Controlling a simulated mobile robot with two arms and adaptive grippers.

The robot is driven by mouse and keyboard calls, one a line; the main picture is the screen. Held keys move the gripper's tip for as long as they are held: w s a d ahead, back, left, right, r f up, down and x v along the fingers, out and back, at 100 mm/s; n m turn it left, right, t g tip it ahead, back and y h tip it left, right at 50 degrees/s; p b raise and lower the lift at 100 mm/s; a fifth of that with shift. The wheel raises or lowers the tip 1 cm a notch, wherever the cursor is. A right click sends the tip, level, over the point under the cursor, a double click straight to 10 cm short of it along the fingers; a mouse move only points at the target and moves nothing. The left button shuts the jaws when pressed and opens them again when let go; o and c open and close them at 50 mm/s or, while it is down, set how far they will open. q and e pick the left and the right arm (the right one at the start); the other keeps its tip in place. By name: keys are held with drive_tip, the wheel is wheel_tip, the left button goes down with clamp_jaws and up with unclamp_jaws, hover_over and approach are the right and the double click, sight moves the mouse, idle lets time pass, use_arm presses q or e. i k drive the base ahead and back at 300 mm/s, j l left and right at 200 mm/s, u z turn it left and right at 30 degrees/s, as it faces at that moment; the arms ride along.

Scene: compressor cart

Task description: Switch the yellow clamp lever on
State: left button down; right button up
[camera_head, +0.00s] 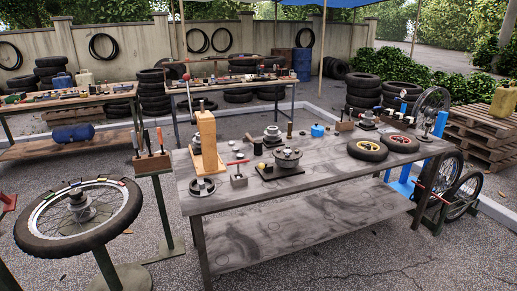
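A spoked wheel with a black tyre (40,240) lies flat on a stand at the front left. Several small coloured pieces sit around its rim, and one of them looks yellow (101,181). They are too small to tell whether it is the yellow clamp lever or how it is set. A grey hub (79,207) stands up in the middle of the wheel. Neither of my grippers is in view.
A grey workbench (330,190) in the middle holds a wooden post block (207,140), a grey round fixture (287,160) and small wheels (367,151). A post stand with red-handled tools (160,140) is between wheel and bench. Gravel ground is open in front.

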sight(261, 166)
drive_tip(key=i+z, duration=0.1)
drive_tip(key=i, duration=0.4)
drive_tip(key=i+j+z, duration=0.1)
drive_tip(key=i, duration=0.35)
drive_tip(key=i+j+z, duration=0.15)
drive_tip(key=i, duration=0.35)
